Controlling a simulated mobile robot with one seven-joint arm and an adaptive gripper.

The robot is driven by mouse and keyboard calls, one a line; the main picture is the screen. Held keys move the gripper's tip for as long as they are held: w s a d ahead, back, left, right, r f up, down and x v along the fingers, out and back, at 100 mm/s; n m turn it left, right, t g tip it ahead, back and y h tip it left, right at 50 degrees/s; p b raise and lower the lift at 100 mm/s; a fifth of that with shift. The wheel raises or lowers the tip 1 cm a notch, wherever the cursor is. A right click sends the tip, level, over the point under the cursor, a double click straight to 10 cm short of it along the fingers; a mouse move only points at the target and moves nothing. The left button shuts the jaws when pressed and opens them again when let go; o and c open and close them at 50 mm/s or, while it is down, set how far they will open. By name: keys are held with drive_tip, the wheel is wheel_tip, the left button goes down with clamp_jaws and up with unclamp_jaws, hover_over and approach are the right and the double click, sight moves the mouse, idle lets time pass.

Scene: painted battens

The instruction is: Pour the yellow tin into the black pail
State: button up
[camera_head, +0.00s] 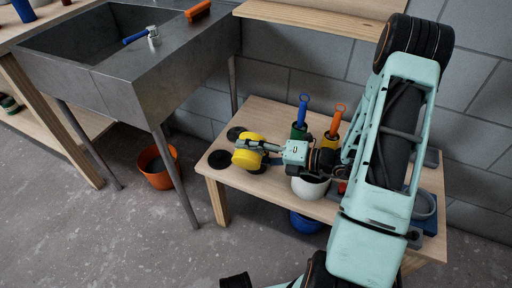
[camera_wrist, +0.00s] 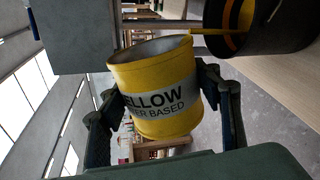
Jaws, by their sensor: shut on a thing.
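The yellow tin (camera_wrist: 158,92) has a grey label band and lies tipped on its side in my gripper (camera_wrist: 165,112). My gripper is shut around the tin's sides. A yellow stream runs from the tin's mouth into the black pail (camera_wrist: 290,38), whose inside shows yellow and orange. The pail is partly cut off by the wrist view's edge. In the head view the tin (camera_head: 244,160) hangs over the left end of the low wooden table, with my gripper (camera_head: 270,151) to its right. I cannot clearly tell the pail from the dark round shapes there.
A white pot (camera_head: 310,188) is below my wrist. A metal sink (camera_head: 130,60) and an orange bucket (camera_head: 160,172) are left.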

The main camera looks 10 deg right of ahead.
drive_tip(key=shift+w+d+r+m+p, duration=0.3)
drive_tip(key=shift+w+m+p, duration=0.25)
drive_tip(key=shift+p, duration=0.6)
drive_tip(key=shift+w+d+r+m+g+p, duration=0.1)
drive_tip(key=shift+w+r+m+g+p, duration=0.15)
drive_tip(key=shift+m+p, duration=0.5)
drive_tip(key=shift+w+d+r+m+g+p, duration=0.1)
drive_tip(key=shift+w+r+m+g+p, duration=0.15)
drive_tip(key=shift+p, duration=0.9)
idle(0.4)
